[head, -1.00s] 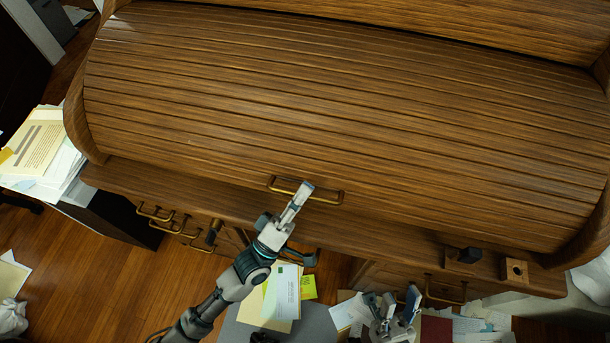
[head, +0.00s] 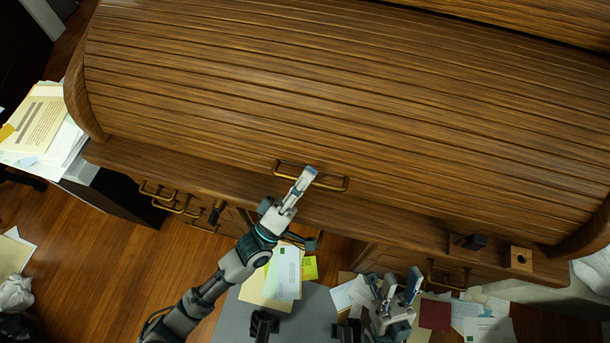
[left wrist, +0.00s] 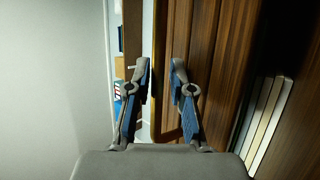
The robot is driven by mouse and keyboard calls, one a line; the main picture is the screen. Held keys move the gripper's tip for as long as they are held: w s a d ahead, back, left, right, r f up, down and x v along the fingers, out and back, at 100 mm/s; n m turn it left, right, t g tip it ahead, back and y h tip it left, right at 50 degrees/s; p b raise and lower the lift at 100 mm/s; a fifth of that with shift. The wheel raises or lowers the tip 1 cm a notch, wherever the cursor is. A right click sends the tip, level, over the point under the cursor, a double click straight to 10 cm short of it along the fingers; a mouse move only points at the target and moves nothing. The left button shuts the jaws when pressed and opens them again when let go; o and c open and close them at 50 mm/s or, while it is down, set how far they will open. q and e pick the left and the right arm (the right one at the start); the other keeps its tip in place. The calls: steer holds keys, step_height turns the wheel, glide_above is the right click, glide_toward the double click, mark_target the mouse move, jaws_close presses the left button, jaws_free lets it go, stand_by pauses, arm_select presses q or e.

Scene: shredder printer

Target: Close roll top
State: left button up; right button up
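The roll top (head: 330,100) is a slatted brown wooden cover that spans the desk in the head view. Its lower edge lies close to the desk's front ledge. A brass bar handle (head: 334,184) sits near that edge. My left gripper (head: 308,175) is at the handle, covering part of it. In the left wrist view its two fingers (left wrist: 160,75) are apart, with the brass handle (left wrist: 157,50) running between them. I cannot tell whether either finger touches it. My right gripper (head: 398,287) is low in the head view, open and empty, apart from the desk.
Desk drawers with brass handles (head: 447,278) are below the ledge. A small wooden block with a hole (head: 519,257) sits on the ledge at right. Papers (head: 285,272) lie below on a grey surface, and a paper stack (head: 40,130) stands at left. Bare floor shows at lower left.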

arm_select(q)
steer(key=v, duration=1.2)
steer(key=shift+f, duration=0.15)
jaws_close()
